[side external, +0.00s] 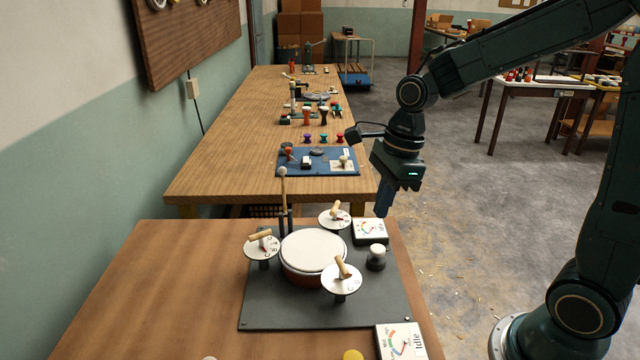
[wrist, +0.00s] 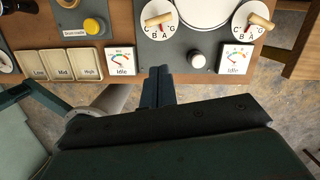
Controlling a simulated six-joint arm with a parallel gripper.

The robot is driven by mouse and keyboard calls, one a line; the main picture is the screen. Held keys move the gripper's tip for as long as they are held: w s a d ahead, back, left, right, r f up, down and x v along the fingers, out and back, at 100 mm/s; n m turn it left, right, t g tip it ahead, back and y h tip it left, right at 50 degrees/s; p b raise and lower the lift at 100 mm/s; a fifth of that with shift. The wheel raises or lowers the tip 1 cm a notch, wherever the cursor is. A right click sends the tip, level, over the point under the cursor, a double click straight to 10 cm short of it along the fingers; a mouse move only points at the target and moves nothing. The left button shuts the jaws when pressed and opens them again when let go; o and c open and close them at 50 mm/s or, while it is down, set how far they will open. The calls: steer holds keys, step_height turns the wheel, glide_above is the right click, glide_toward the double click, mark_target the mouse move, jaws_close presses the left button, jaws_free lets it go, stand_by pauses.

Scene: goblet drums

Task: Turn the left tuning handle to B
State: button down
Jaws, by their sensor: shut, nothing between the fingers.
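A drum (side external: 313,250) with a white head stands on a dark base plate, with three round white lettered dials around it. Each dial has a wooden handle: one at the left (side external: 262,246), one at the back (side external: 334,216) and one at the front right (side external: 343,277). In the wrist view, a left dial (wrist: 160,19) and a right dial (wrist: 253,18) show letters C, B, A, G. The letter each handle marks is too small to tell. My gripper (side external: 384,205) is shut and empty, in the air right of the back dial, touching nothing; its fingers also show in the wrist view (wrist: 158,86).
Idle gauges stand by the plate, one at the back (side external: 370,230) and one in front (side external: 402,342). A white-topped knob (side external: 377,252) sits near the back gauge. Low, Mid and High tiles (wrist: 62,64) and a yellow button (wrist: 94,26) lie to the left in the wrist view.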

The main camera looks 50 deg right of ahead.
steer(key=c, duration=1.5)
jaws_free()
steer(key=shift+o, duration=0.2)
steer(key=n+g+h, duration=0.2)
steer(key=n, duration=1.7)
glide_above(342, 265)
steer(key=shift+w+a+r, duration=0.1)
steer(key=shift+w+a, duration=0.15)
steer(key=shift+a, duration=0.1)
steer(key=f, duration=1.3)
steer(key=shift+s+d+f, duration=0.25)
steer(key=shift+d+f, duration=0.15)
jaws_close()
